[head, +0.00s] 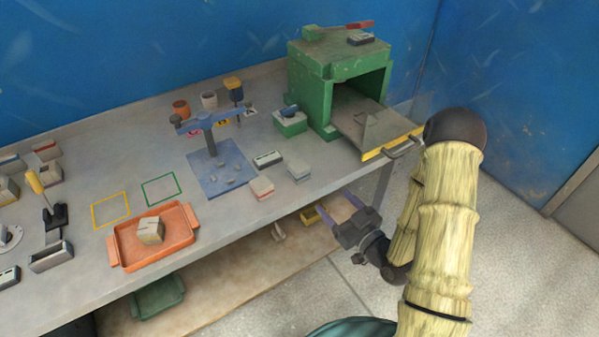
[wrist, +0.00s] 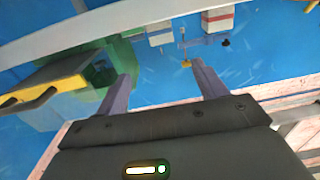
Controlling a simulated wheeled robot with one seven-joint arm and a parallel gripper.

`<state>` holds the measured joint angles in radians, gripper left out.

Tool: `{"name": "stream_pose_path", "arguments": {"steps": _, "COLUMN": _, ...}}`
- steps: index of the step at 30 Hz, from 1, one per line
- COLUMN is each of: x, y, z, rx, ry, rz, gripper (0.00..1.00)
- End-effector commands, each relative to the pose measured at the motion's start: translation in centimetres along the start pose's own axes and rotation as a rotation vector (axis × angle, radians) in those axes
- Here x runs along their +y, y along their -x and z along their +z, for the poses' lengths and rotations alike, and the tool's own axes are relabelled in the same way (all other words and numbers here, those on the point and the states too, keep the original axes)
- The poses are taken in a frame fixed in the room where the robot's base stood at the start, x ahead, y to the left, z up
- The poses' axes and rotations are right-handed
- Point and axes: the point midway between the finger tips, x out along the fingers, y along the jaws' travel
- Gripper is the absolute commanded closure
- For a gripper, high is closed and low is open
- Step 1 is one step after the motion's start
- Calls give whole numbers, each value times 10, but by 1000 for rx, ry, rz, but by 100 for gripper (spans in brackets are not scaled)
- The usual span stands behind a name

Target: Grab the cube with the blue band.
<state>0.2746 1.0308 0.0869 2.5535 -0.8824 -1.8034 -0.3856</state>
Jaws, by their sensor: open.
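A tan, cube-like block (head: 151,231) sits in the orange tray (head: 191,211) on the bench at left in the head view. My gripper (head: 343,206) is off the bench's front edge, at the right, well away from the tray. Its two purple fingers are apart with nothing between them. They also show in the wrist view (wrist: 160,78).
A green box (head: 310,90) with a lowered, yellow-edged door (head: 392,149) stands at the back right, near my arm. A blue clamp stand (head: 209,150), a red-banded block (head: 261,188) and a grey block (head: 298,171) are mid-bench. Yellow (head: 111,210) and green (head: 161,189) outlines are empty.

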Motion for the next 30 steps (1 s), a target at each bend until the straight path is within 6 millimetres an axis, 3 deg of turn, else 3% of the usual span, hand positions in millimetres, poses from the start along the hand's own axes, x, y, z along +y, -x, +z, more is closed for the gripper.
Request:
{"name": "stream_pose_path", "arguments": {"steps": 10, "x": 0, "y": -23, "z": 5, "rx": 3, "ry": 4, "rz": -1, "gripper": 29}}
{"name": "stream_pose_path", "arguments": {"steps": 24, "x": -1, "y": -105, "z": -2, "rx": 1, "ry": 1, "rz": -2, "gripper": 29}}
{"name": "stream_pose_path", "arguments": {"steps": 30, "x": 0, "y": -120, "z": 0, "rx": -1, "ry": -1, "rz": 2, "gripper": 29}}
